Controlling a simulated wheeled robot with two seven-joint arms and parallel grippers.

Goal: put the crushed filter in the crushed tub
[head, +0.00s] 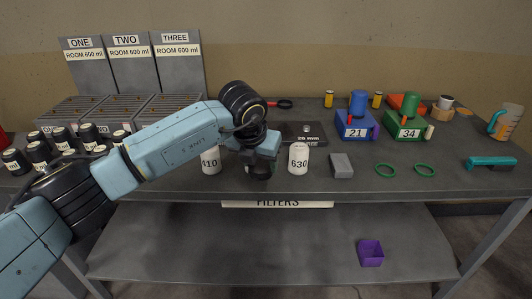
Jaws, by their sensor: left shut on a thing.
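My left gripper (261,167) is over the front part of the workbench, between two white cans. It is shut on a dark thing that its fingers mostly hide, so I cannot tell whether this is the crushed filter. The white can marked 410 (210,160) stands to its left, partly behind my arm. The white can marked 630 (298,158) stands upright to its right; neither looks clearly crushed. A purple open square tub (371,253) sits on the lower shelf at the right; no label shows on it. My right gripper is not in view.
A FILTERS sign (278,204) hangs on the bench's front edge. A grey block (341,165) and green rings (386,170) lie right of the cans. Behind stand the blue unit 21 (357,132) and green unit 34 (409,133). Several black bottles (40,150) crowd the left. The lower shelf (230,250) is mostly clear.

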